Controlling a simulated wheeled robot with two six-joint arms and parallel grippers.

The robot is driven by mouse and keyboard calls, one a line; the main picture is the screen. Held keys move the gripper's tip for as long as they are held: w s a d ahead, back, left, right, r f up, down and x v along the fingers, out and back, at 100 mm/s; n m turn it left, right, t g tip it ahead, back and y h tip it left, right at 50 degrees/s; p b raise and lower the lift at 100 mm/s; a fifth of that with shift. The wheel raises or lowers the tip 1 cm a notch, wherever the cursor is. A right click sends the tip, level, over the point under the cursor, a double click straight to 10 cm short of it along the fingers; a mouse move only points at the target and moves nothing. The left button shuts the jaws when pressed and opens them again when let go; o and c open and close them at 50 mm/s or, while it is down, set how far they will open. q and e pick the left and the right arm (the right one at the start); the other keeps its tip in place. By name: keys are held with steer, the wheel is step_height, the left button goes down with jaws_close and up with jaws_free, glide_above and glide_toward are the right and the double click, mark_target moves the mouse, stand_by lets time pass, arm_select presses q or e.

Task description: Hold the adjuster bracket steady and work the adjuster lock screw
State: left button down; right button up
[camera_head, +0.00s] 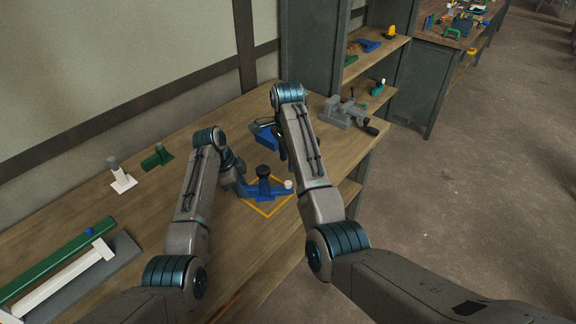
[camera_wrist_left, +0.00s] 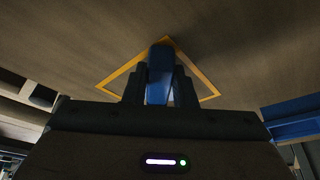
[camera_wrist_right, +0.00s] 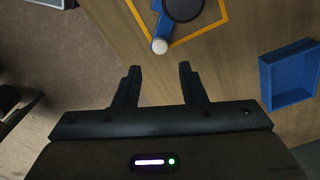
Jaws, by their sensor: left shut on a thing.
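The blue adjuster bracket (camera_head: 254,190) lies on the bench inside a yellow outline. A large black round knob (camera_head: 263,171) stands on its middle and a small white-topped post (camera_head: 288,184) at its right end. I cannot tell which is the lock screw. My left gripper (camera_wrist_left: 160,88) is shut on the bracket's left end, which shows as a blue bar (camera_wrist_left: 160,66) between its fingers. My right gripper (camera_wrist_right: 157,68) is open and empty; its fingertips point toward the white-topped post (camera_wrist_right: 160,46), which is beyond them. In the head view my right forearm largely hides this gripper.
A blue bin (camera_wrist_right: 289,78) stands on the bench near my right gripper. A grey vise (camera_head: 345,111) is at the bench's right end. Green and white parts (camera_head: 122,181) stand at the left, with long green and white bars (camera_head: 60,262) nearer.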

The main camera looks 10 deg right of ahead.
mark_target(289, 183)
arm_select(q)
steer(key=shift+s+f, duration=0.15)
steer(key=shift+f, duration=0.1)
arm_select(e)
step_height(289, 183, down, 8)
steer(key=shift+f, duration=0.35)
steer(key=shift+c, duration=0.9)
jaws_close()
steer(key=m, duration=0.4)
arm_select(q)
steer(key=shift+a, duration=0.1)
arm_select(e)
steer(key=m, duration=0.4)
steer(key=shift+d, duration=0.1)
steer(key=m, duration=0.4)
steer(key=shift+m, duration=0.3)
arm_select(q)
steer(key=shift+a, duration=0.1)
arm_select(e)
steer(key=m, duration=0.5)
steer(key=shift+d+m, duration=0.1)
steer(key=shift+m, duration=0.2)
steer(key=shift+o, duration=0.8)
jaws_free()
